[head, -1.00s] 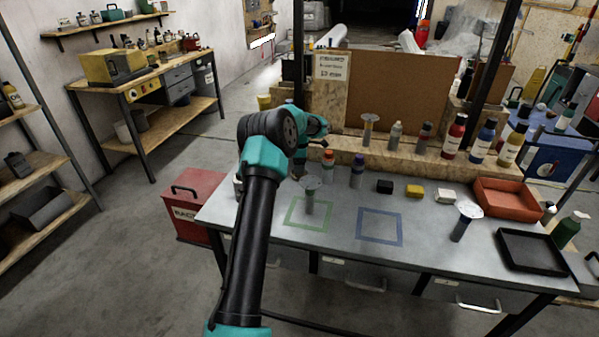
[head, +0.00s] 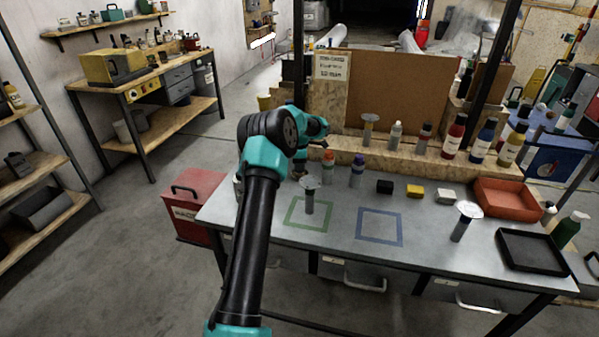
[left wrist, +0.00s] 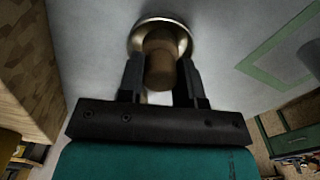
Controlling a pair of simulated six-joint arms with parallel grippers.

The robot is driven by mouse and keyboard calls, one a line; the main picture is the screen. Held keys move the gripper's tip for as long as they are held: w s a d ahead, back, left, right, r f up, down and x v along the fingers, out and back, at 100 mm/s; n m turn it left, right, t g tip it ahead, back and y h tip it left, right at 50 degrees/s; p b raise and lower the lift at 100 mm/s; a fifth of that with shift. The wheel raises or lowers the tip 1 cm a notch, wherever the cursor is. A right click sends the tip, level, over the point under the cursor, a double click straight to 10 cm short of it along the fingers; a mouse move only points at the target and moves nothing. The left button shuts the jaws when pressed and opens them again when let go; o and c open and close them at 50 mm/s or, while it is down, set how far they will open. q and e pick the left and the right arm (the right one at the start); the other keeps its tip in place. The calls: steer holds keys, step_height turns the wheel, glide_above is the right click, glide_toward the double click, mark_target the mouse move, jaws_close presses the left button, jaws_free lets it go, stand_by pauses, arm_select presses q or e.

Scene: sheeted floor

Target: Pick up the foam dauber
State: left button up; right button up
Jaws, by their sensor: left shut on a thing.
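My left gripper (left wrist: 160,85) is shut on a brown, rounded cylinder, which I take to be the foam dauber (left wrist: 160,62). In the left wrist view, the dauber stands between the two dark fingers, with a round, pale brassy rim around its far end, close to the grey bench top. In the head view, my left gripper (head: 299,173) is small and partly hidden behind my own arm at the bench's back left. The dauber cannot be made out there. My right gripper is in neither view.
A blue square (head: 379,240), black block (head: 384,187), red tray (head: 506,198) and black tray (head: 528,252) lie further right. Bottles line the back ledge (head: 400,158).

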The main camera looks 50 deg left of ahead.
arm_select(q)
steer(key=shift+c, duration=0.8)
step_height(320, 180, up, 10)
stand_by(0.3)
steer(key=o, duration=0.3)
steer(key=shift+c, duration=1.1)
steer(key=shift+f, duration=1.5)
steer(key=shift+f, duration=0.1)
steer(key=shift+f, duration=2.85)
